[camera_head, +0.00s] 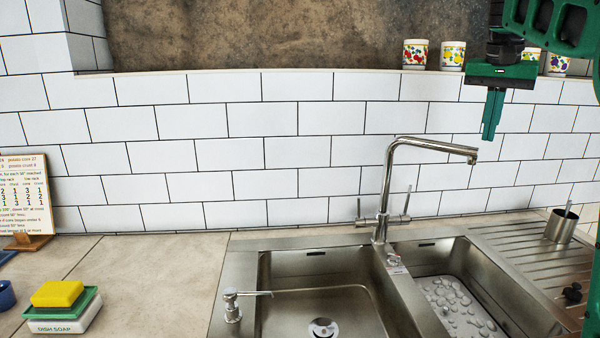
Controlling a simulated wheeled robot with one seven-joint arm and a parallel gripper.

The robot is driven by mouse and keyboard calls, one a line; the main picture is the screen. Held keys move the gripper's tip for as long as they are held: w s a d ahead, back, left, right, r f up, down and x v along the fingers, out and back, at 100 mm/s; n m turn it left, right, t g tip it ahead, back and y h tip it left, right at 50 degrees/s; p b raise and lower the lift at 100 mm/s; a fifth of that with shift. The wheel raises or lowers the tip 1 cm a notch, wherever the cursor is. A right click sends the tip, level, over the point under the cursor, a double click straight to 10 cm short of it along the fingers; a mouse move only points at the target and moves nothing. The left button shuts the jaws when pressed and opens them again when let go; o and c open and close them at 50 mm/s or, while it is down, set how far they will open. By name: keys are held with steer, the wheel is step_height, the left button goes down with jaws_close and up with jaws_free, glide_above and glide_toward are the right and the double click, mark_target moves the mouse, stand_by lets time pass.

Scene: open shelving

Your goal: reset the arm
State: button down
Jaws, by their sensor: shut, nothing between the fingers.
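My gripper (490,122) is at the upper right, green and dark, pointing down. Its fingers are together with nothing between them. It hangs in front of the white tiled wall, above the right sink basin and a little right of the tap's spout. My green arm (548,22) comes in from the top right corner. The gripper appears apart from the tap (384,190) and hides part of the ledge behind it.
A double metal sink (240,285) with a ribbed drainboard (520,240) fills the lower right. Patterned cups (416,54) stand on the ledge. A soap dispenser (232,306), yellow sponge (57,294) and recipe board (25,190) are left. The counter's middle (150,270) is clear.

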steer(key=s+d+f+g+y, duration=0.1)
steer(key=s+d+f, duration=0.2)
steer(key=s+f, duration=1.15)
steer(key=s+a+f+n, duration=0.1)
steer(key=s+a+f, duration=0.2)
steer(key=s+f, duration=0.5)
steer(key=s+a+f+g+y, duration=0.1)
steer(key=s+a+f, duration=0.2)
steer(key=s+f, duration=0.5)
steer(key=s, duration=0.5)
steer(key=shift+s+a+n, duration=0.25)
steer(key=shift+a+n, duration=0.05)
steer(key=shift+n, duration=0.1)
steer(key=shift+r, duration=0.1)
steer(key=shift+w+f, duration=0.25)
steer(key=shift+w, duration=0.4)
